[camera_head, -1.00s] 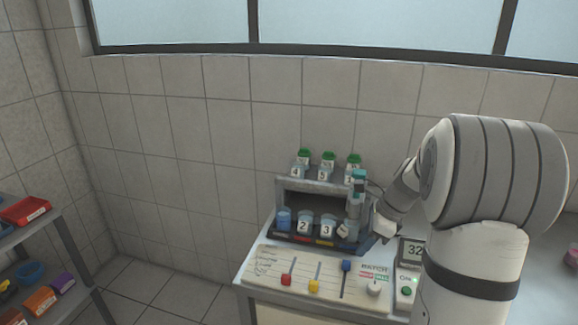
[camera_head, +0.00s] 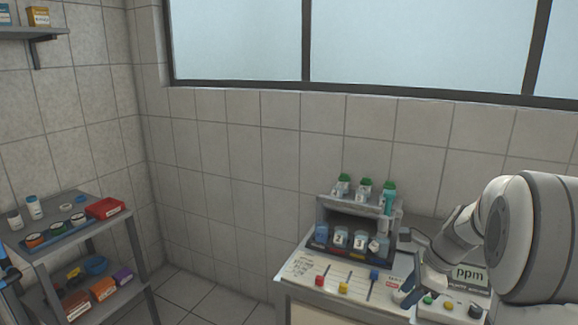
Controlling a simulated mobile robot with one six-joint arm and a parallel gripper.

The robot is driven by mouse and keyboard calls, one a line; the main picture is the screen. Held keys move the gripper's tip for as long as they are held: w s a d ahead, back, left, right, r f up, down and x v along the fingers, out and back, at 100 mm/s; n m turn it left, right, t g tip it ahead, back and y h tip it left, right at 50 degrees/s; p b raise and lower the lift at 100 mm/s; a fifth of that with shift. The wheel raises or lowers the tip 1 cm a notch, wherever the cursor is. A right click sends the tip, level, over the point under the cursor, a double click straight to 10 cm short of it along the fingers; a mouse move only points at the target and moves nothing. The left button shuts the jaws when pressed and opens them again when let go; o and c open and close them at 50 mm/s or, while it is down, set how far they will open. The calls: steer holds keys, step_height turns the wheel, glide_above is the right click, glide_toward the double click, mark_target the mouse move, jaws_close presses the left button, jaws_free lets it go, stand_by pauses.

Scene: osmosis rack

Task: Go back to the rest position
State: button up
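The grey osmosis rack (camera_head: 323,213) stands on a bench against the tiled wall. Green-capped bottles (camera_head: 366,186) sit on its top, and numbered jars (camera_head: 340,237) stand in a dark tray at its base. A teal-topped upright part (camera_head: 388,205) is at its right side. My arm comes in from the right edge. My gripper (camera_head: 410,288) is low in front of the rack's right side, over the right part of the bench panel and apart from the jars. Its fingers are small and partly hidden; I see nothing clearly held in it.
A sloped panel (camera_head: 310,272) with red, yellow and blue sliders lies in front of the rack. A "ppm" display (camera_head: 470,274) is at right beside my arm. A shelf unit (camera_head: 95,229) with trays and bins stands at left. Floor between shelf and bench is clear.

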steer(key=s+a+r+n+h, duration=0.1)
steer(key=s+a+n+h, duration=0.1)
steer(key=s+a+n, duration=0.4)
steer(key=s+a+r+n+h, duration=0.1)
steer(key=s+a+n, duration=0.5)
steer(key=s+n, duration=0.7)
steer(key=r+n, duration=0.1)
steer(key=n, duration=0.1)
steer(key=shift+a+r+n+t+h, duration=0.25)
steer(key=shift+a+n+t+h, duration=0.05)
steer(key=shift+n+h, duration=0.1)
